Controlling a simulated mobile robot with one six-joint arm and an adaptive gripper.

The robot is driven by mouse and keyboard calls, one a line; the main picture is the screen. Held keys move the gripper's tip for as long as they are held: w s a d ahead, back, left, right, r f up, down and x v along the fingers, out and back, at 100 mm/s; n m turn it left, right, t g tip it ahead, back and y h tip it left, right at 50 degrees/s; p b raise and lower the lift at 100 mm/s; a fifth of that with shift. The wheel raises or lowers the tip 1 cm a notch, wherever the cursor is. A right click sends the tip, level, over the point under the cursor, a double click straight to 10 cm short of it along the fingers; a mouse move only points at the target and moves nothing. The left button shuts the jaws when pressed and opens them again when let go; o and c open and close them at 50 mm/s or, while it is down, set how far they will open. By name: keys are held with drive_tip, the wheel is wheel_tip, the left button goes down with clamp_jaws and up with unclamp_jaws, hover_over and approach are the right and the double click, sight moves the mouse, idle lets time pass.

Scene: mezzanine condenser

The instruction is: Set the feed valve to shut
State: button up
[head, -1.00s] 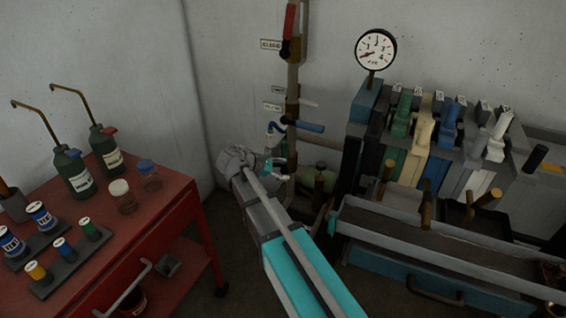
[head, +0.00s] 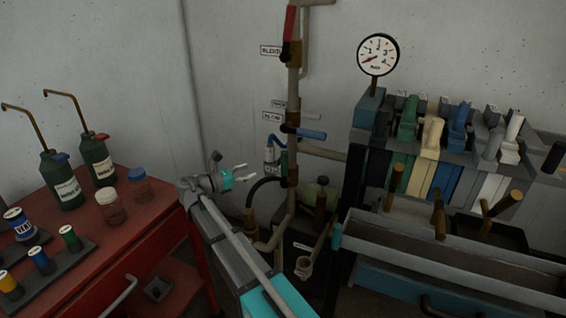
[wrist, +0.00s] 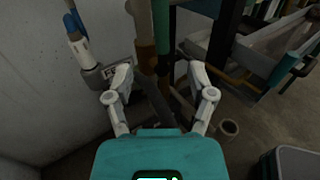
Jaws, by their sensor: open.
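A vertical brown pipe (head: 292,85) by the wall carries two lever valves. The upper one has a red lever (head: 289,22) lying along the pipe. The lower one has a blue lever (head: 311,134) sticking out sideways to the right. My gripper (head: 238,175) is open and empty, left of the pipe and below the blue lever. In the wrist view my gripper (wrist: 157,76) has its fingers spread, with the pipe and a dark hose beyond; a grey plate (wrist: 112,72) there reads partly "FE".
A gauge (head: 378,54) and a plate rack with a trough (head: 440,257) stand at the right. A red cart (head: 150,225) with bottles (head: 62,180) stands at the left. A dark hose (head: 262,182) curves near my gripper.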

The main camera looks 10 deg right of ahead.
sight(284, 160)
drive_tip(key=shift+d, duration=0.1)
drive_tip(key=x, duration=1.3)
drive_tip(key=shift+w+d, duration=0.15)
drive_tip(key=shift+d, duration=0.15)
drive_tip(key=shift+c, duration=0.2)
clamp_jaws()
drive_tip(key=shift+a, duration=0.1)
